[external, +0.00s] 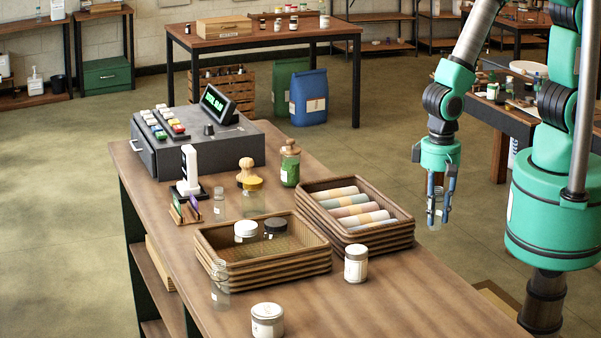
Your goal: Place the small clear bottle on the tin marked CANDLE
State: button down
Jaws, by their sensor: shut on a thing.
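My gripper (439,193) points down at the right, beyond the table's right edge and above the floor. It is shut on a small clear bottle (437,219), which hangs upright between the fingers; the fingers partly hide it. Two white tins with pale labels stand on the wooden table: one (356,264) beside the baskets, one (267,321) at the near edge. The label print is too small to read, so I cannot tell which is marked CANDLE. My gripper is to the right of both tins and apart from them.
A wicker basket (264,277) holds a white-lidded and a dark-lidded jar. Another basket (365,240) holds rolled items. Other clear bottles (219,206) (221,286), a green jar (290,166) and a cash register (196,140) stand around them. The table's near right is clear.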

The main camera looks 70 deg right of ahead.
jog(key=w+a+r, duration=0.3)
jog(key=w+r, duration=0.1)
jog(key=shift+w+a, duration=0.15)
jog(key=shift+w, duration=0.05)
jog(key=p, duration=0.1)
send_over(357, 249)
jog(key=shift+s+d+f, duration=0.25)
jog(key=shift+d+f, duration=0.05)
jog(key=shift+f, duration=0.4)
jog(key=shift+w+a, duration=0.3)
jog(key=shift+f, duration=1.8)
jog(key=shift+f, duration=0.15)
